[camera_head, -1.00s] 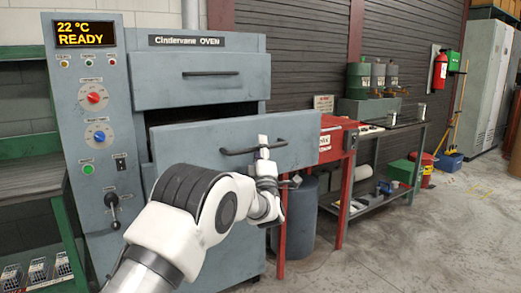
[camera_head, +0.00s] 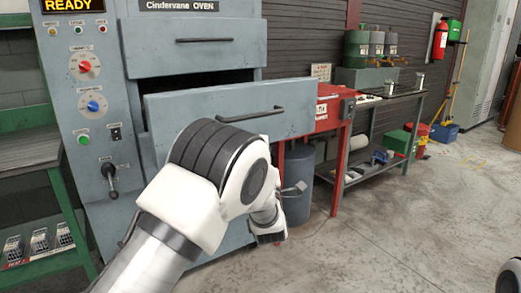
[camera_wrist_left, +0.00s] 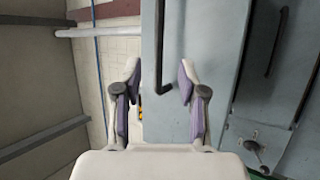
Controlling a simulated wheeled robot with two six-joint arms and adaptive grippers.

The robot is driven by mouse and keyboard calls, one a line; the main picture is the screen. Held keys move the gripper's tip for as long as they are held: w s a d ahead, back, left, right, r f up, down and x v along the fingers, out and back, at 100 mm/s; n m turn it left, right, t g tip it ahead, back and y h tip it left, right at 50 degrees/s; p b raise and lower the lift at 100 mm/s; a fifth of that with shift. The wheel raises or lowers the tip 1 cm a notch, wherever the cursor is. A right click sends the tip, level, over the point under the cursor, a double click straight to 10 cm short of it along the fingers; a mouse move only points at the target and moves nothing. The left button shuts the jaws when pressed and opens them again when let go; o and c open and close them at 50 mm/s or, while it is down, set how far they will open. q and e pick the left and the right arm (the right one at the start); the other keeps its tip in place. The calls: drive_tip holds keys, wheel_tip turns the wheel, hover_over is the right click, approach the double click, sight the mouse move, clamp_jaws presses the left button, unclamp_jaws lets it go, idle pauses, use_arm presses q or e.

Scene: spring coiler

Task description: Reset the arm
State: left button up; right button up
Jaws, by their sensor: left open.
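My left arm reaches in from the left in the head view, in front of the grey oven (camera_head: 190,60). My left gripper, low in front of the lower drawer, is partly hidden behind its own wrist in that view. My right gripper is not visible.
A control panel (camera_head: 88,120) with knobs and a lever is at the left. A green shelf (camera_head: 45,200) stands left of it. A red stand (camera_head: 330,130) and a grey bin (camera_head: 298,180) are right of the drawer. The floor at the right is open.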

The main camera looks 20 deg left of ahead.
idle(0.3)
use_arm(q)
drive_tip(key=s+a+f+m+g+h, duration=0.1)
drive_tip(key=a+f+g, duration=0.1)
drive_tip(key=f, duration=0.7)
drive_tip(key=s+a+f+m+g+h, duration=0.1)
drive_tip(key=s+a+f, duration=0.15)
drive_tip(key=f, duration=0.65)
drive_tip(key=s+a+f+m+g+h, duration=0.1)
drive_tip(key=s+f+m+g+h, duration=0.25)
drive_tip(key=s+f, duration=0.65)
drive_tip(key=s+a+f+m+g+h, duration=0.1)
drive_tip(key=s+f+m+g+h, duration=0.35)
drive_tip(key=f, duration=1.05)
drive_tip(key=s+d+f+m+g, duration=0.2)
drive_tip(key=s+m+g, duration=0.15)
drive_tip(key=s, duration=0.65)
drive_tip(key=s+d+f+m+g, duration=0.2)
drive_tip(key=s+m+g, duration=0.15)
drive_tip(key=s, duration=0.65)
drive_tip(key=s+d+f+m+g, duration=0.1)
drive_tip(key=s+f+m+g, duration=0.2)
drive_tip(key=s, duration=0.6)
wheel_tip(320, 180, up, 22)
drive_tip(key=p, duration=2.1)
drive_tip(key=shift+r+g+h, duration=0.15)
drive_tip(key=shift+g+h, duration=0.15)
drive_tip(key=shift+g, duration=0.1)
drive_tip(key=shift+w+d, duration=0.1)
